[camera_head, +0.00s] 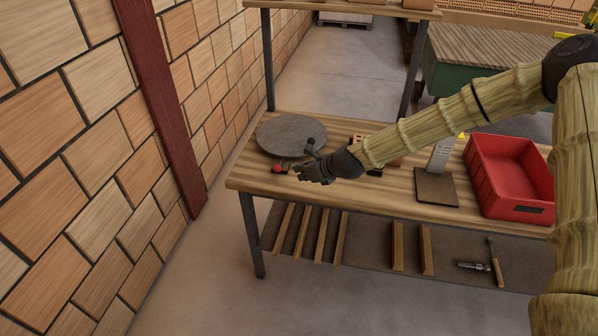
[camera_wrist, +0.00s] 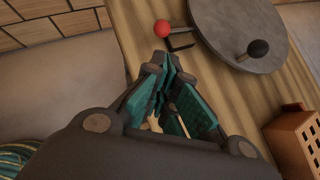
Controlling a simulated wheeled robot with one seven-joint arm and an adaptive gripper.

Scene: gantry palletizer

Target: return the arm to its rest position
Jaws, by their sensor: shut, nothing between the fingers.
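My arm (camera_head: 440,122) reaches from the right over the wooden workbench (camera_head: 400,202). My gripper (camera_head: 305,175) is at its end, over the bench's front left part. In the wrist view my gripper (camera_wrist: 170,75) has its teal-padded fingers together at the tips, with nothing between them. A red ball knob (camera_head: 276,169) on a dark base is just beyond the fingertips; it also shows in the wrist view (camera_wrist: 162,29). A round grey disc (camera_head: 285,133) with a black knob (camera_wrist: 258,48) lies behind the gripper.
A red crate (camera_head: 507,207) stands at the bench's right. A brown board with a white card (camera_head: 440,155) is left of it. A perforated orange brick (camera_wrist: 295,140) sits near the disc. A shelf (camera_head: 345,6) rises behind; a brick wall (camera_head: 90,120) is at the left.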

